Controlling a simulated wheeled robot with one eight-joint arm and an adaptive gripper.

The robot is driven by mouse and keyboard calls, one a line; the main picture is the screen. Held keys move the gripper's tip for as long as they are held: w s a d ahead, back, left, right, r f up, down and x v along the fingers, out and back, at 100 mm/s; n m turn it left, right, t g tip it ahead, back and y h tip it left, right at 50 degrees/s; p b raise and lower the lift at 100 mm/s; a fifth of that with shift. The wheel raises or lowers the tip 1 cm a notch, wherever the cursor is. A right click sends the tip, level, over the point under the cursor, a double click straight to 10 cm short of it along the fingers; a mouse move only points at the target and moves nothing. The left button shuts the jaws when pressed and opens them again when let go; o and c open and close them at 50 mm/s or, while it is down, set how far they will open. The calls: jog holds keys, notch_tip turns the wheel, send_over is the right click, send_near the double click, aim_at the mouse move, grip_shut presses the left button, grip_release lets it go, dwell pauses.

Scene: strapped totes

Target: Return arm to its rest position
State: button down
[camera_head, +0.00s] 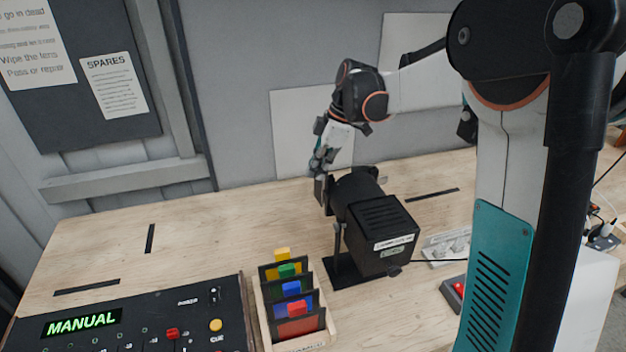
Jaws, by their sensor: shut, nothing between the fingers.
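My gripper (321,190) is in the middle of the view at the end of my raised arm. It points down beside the black lamp (378,232) on the wooden table, at the lamp's upper left. It is shut, with nothing seen held in it. The lamp body hides part of the space around the fingertips, so I cannot tell whether they touch it. My upper arm fills the right side of the view.
A wooden rack (264,318) with several coloured-tab slides stands in front of the lamp. A control panel (120,335) reading MANUAL is at lower left. A power strip (447,246) and a red-buttoned box (452,291) lie right of the lamp.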

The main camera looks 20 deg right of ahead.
jog(key=s+a+m+t+h+b, duration=0.25)
jog(key=s+m+b, duration=0.5)
jog(key=s, duration=0.75)
jog(key=s+f+m+t+b, duration=0.2)
jog(key=s+f+m, duration=0.2)
jog(key=s, duration=0.2)
jog(key=s+d+f+m+t+h+b, duration=0.1)
jog(key=s+f+m+b, duration=0.1)
jog(key=s, duration=0.4)
notch_tip(320, 180, down, 3)
jog(key=shift+s+r+m+t, duration=0.2)
jog(key=shift+s+m+t, duration=0.2)
jog(key=shift+m, duration=0.45)
jog(key=shift+d, duration=0.1)
